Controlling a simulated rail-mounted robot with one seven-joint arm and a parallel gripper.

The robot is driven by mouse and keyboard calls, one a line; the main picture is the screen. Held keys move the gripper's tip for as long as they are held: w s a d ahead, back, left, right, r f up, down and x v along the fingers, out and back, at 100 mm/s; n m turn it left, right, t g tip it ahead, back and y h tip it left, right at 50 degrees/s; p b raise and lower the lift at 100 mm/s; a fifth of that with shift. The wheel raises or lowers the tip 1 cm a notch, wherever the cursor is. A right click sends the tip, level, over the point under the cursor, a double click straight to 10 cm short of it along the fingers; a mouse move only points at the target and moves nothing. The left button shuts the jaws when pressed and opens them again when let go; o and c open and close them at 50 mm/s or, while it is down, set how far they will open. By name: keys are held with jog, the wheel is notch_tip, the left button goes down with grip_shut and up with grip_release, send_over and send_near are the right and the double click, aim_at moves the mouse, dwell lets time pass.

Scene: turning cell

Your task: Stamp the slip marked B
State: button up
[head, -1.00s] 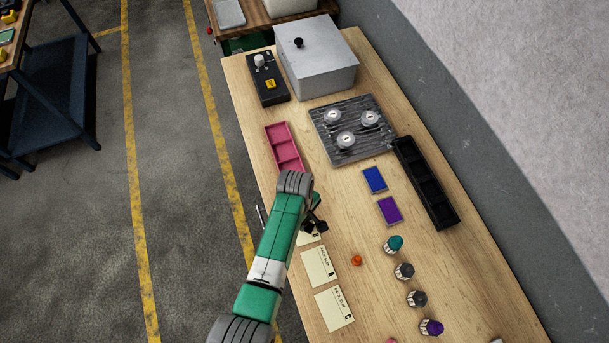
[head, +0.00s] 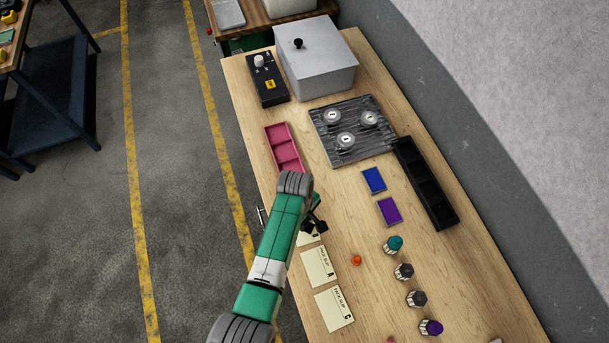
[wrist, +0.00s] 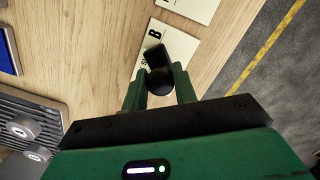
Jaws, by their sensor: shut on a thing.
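The slip marked B (wrist: 154,34) lies on the wooden bench, its letter showing just beyond my gripper in the wrist view. In the head view that slip (head: 307,240) is mostly hidden by my arm. My gripper (wrist: 158,88) is shut on a dark, rounded object (wrist: 158,66), which looks like a stamp handle. The held object is over slip B and covers part of it. I cannot tell whether it touches the paper. A blue pad (head: 374,180) and a purple pad (head: 390,211) lie to the right of my gripper.
Slip A (head: 317,267) and slip C (head: 334,309) lie nearer the front. A small orange item (head: 356,260) and several knobbed pieces (head: 404,271) stand right of them. A pink tray (head: 284,146), grey rack (head: 354,151) and black tray (head: 441,212) are farther back.

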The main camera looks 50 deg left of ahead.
jog(key=shift+r+p, duration=3.55)
jog(key=shift+f, duration=0.1)
